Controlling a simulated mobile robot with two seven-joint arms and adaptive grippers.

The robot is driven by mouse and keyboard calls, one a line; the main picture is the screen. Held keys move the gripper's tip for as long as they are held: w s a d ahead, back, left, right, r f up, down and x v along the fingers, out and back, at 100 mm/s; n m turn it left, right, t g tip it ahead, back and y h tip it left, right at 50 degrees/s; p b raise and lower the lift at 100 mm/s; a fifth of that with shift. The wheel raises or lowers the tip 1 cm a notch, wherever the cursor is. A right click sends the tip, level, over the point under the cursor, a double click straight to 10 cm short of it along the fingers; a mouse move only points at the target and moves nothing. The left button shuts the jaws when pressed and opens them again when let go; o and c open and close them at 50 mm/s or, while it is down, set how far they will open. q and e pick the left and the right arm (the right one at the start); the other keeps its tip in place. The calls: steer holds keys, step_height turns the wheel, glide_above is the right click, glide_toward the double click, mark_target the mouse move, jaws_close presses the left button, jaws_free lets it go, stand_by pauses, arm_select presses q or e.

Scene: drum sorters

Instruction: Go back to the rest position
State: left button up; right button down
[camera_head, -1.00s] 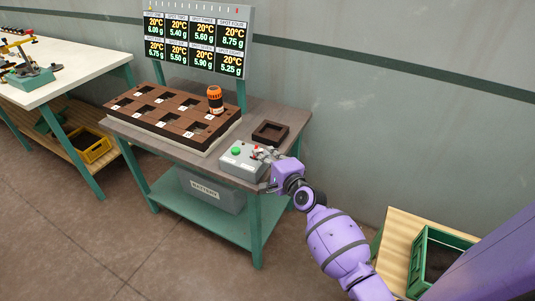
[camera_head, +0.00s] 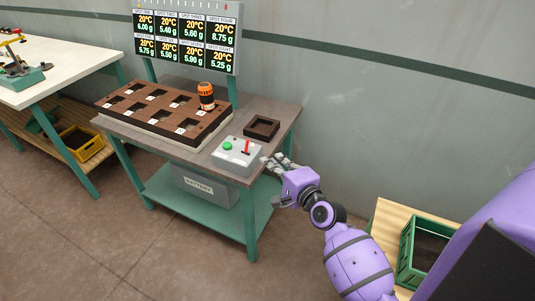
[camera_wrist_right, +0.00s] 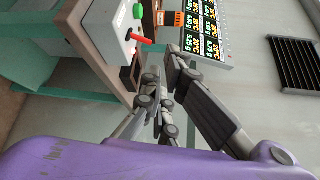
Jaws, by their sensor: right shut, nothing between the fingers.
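My right gripper (camera_head: 273,162) is shut and empty. It hangs in the air just off the right edge of the workbench (camera_head: 232,114), beside the grey control box (camera_head: 236,155). The box has a green button (camera_head: 227,146) and a red lever (camera_head: 247,146). In the right wrist view the gripper's fingers (camera_wrist_right: 163,85) point toward the bench, apart from the red lever (camera_wrist_right: 140,39) and the green button (camera_wrist_right: 138,11). My left gripper is not in view.
A brown slotted tray (camera_head: 165,112) holds an orange-and-black drum (camera_head: 206,96) at its right end. A small dark square tray (camera_head: 262,127) lies behind the box. A display (camera_head: 186,38) stands at the back. A green crate (camera_head: 425,252) sits at lower right.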

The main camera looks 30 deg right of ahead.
arm_select(q)
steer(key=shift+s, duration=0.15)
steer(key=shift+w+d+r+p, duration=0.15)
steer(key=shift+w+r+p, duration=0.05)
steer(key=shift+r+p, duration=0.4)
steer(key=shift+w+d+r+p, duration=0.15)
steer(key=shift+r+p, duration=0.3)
steer(key=shift+p, duration=0.1)
arm_select(e)
steer(key=s+a+f+n+g, duration=0.2)
steer(key=s+f+n, duration=0.4)
steer(key=s, duration=0.6)
steer(key=s+a+f+n+g, duration=0.3)
steer(key=s+f+n, duration=0.4)
steer(key=s, duration=0.6)
steer(key=s+a+f+n+g+h, duration=0.1)
steer(key=s+a+f+n+g, duration=0.2)
steer(key=s, duration=0.9)
step_height(320, 180, down, 4)
steer(key=a+n, duration=0.1)
steer(key=n, duration=0.2)
steer(key=shift+s+a+f, duration=0.15)
steer(key=shift+a, duration=0.05)
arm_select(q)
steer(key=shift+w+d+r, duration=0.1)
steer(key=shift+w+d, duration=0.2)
